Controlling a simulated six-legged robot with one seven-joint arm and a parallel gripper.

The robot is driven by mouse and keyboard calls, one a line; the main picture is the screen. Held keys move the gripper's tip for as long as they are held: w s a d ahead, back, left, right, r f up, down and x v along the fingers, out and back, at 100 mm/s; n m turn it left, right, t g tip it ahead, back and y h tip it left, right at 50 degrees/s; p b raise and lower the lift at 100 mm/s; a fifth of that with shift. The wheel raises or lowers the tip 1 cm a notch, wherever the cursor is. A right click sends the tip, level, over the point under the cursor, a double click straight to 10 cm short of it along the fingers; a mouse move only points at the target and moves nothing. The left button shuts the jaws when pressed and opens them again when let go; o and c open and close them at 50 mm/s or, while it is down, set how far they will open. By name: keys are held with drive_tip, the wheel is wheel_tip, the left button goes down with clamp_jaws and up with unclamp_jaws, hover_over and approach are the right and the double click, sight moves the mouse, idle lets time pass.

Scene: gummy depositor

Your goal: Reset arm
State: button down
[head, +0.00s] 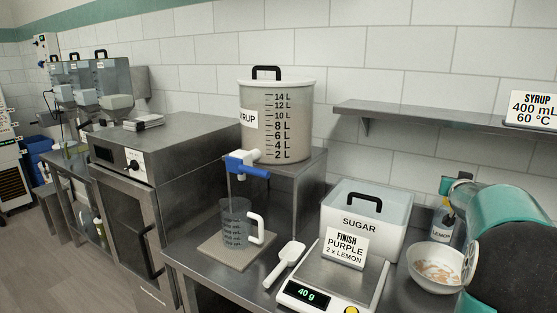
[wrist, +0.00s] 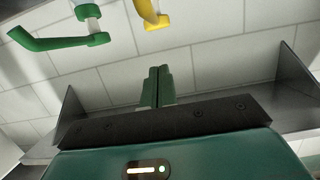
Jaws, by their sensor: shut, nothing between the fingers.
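My gripper (wrist: 157,88) shows in the wrist view as two green fingers standing side by side, closed against each other with nothing between them. White wall tiles and a metal shelf lie behind the fingers. The fingers touch nothing that I can see. In the head view my teal and black arm fills the right edge, and I cannot make out the fingertips there.
A green handle (wrist: 62,40) and a yellow handle (wrist: 152,14) show near the fingers. On the counter are the syrup tank (head: 275,130), a jug (head: 235,225), the sugar box (head: 365,215), a scale (head: 335,285) reading 40 g and a white bowl (head: 435,268) close to my arm.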

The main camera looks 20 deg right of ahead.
drive_tip(key=a+n+y, duration=0.5)
drive_tip(key=a+y, duration=0.1)
drive_tip(key=a, duration=2.7)
drive_tip(key=s+a+f+n+g+y, duration=0.2)
drive_tip(key=s+a+f, duration=0.3)
drive_tip(key=s+a, duration=0.6)
drive_tip(key=s+a+f+n+g+y, duration=0.2)
drive_tip(key=s+a+f+y, duration=0.1)
drive_tip(key=s+a, duration=0.8)
drive_tip(key=shift+s+a+f+n+g, duration=0.15)
drive_tip(key=shift+a+f+n+g, duration=0.15)
drive_tip(key=shift+a+f, duration=0.45)
drive_tip(key=shift+d+f, duration=0.1)
drive_tip(key=shift+d, duration=0.15)
